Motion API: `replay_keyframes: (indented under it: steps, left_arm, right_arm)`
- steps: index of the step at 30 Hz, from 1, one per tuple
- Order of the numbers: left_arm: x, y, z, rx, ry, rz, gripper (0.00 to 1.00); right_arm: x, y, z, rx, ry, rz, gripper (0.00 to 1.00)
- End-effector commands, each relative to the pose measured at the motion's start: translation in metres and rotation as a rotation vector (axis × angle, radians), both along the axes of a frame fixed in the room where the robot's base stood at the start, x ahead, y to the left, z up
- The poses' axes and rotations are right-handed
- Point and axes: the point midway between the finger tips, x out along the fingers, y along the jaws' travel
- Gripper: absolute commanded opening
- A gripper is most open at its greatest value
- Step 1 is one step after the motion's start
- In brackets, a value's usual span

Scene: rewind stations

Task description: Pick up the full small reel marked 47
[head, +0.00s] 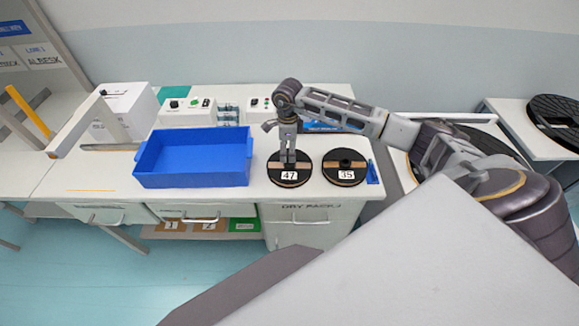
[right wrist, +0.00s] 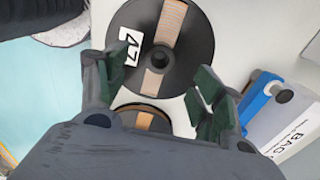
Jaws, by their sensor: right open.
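The small reel marked 47 (head: 303,171) lies flat on the bench right of the blue bin. It is black with a tan strip and a white label. It also shows in the right wrist view (right wrist: 192,52), with its hub uncovered. My right gripper (head: 288,159) points down over this reel in the head view. Its fingers (right wrist: 155,78) are apart with nothing between them, and no contact with the reel can be made out. A second black reel marked 35 (head: 345,168) lies just to the right. My left gripper is not in view.
The blue bin (head: 194,183) stands empty to the left. Control boxes (head: 186,110) stand behind it. A small blue object (head: 372,172) lies right of reel 35. Part of another reel (right wrist: 140,121) shows low between my fingers. A larger black reel (head: 556,122) lies far right.

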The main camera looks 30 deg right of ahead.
Motion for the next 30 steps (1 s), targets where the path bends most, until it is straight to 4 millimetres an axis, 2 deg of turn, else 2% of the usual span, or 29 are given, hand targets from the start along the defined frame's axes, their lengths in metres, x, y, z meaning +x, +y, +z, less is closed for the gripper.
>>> replay_keyframes:
  steps: [6,20,30]
  left_arm:
    - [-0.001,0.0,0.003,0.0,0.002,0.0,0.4]
    - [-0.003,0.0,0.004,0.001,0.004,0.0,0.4]
    - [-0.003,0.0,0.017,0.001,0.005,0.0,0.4]
  right_arm:
    - [0.0,0.0,-0.015,0.001,0.001,0.0,0.68]
    - [-0.001,0.0,-0.019,0.001,0.001,0.0,0.68]
    - [-0.002,-0.005,-0.047,0.001,0.004,-0.001,0.68]
